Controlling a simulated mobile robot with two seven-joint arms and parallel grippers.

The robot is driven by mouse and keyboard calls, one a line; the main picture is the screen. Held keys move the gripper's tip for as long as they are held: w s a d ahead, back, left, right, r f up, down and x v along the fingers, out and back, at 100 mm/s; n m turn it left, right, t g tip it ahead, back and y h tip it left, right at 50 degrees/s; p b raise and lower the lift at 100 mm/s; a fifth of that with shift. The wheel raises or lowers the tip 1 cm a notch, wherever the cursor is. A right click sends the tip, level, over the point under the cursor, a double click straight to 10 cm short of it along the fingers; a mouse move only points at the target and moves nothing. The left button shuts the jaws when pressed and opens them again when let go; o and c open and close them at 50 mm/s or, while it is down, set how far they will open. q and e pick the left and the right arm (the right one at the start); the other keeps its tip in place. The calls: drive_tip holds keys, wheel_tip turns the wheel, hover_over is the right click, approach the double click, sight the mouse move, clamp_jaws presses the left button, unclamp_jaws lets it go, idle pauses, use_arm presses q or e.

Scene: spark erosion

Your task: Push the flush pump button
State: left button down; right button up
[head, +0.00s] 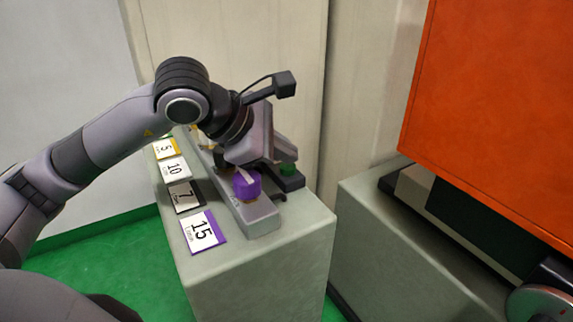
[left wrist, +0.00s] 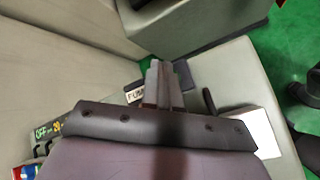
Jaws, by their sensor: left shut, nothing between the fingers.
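A green button (head: 288,169) sits on a dark box (head: 291,184) at the back right of the grey cabinet top. My left gripper (head: 286,154) is shut and empty, its fingers just above the green button. Whether they touch it I cannot tell. In the left wrist view the shut fingers (left wrist: 158,68) point at the dark box (left wrist: 183,76) and hide the button. A label (left wrist: 136,97), partly covered and seeming to read "PUMP", lies beside the fingers. My right gripper is not in view.
A light grey bar with a purple knob (head: 246,184) stands close beside the gripper. Number cards, such as the 15 card (head: 202,231), lie along the cabinet's (head: 262,275) left edge. An orange machine panel (head: 495,110) hangs at right. Green floor shows at lower left.

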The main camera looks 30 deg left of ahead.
sight(283, 169)
use_arm(q)
drive_tip(key=shift+s+d+f+b, duration=0.1)
drive_tip(key=shift+s+f+b, duration=0.1)
drive_tip(key=shift+f, duration=0.3)
drive_tip(key=shift+s+d+f+b, duration=0.1)
drive_tip(key=shift+f+b, duration=0.05)
drive_tip(key=shift+f, duration=0.35)
drive_tip(key=shift+w+r, duration=0.1)
drive_tip(key=shift+r, duration=0.2)
drive_tip(key=shift+w+a+r+p, duration=0.1)
drive_tip(key=shift+r+p, duration=0.9)
drive_tip(key=shift+r, duration=0.65)
drive_tip(key=shift+a+r+p, duration=0.1)
drive_tip(key=shift+r+p, duration=0.9)
drive_tip(key=shift+r, duration=0.6)
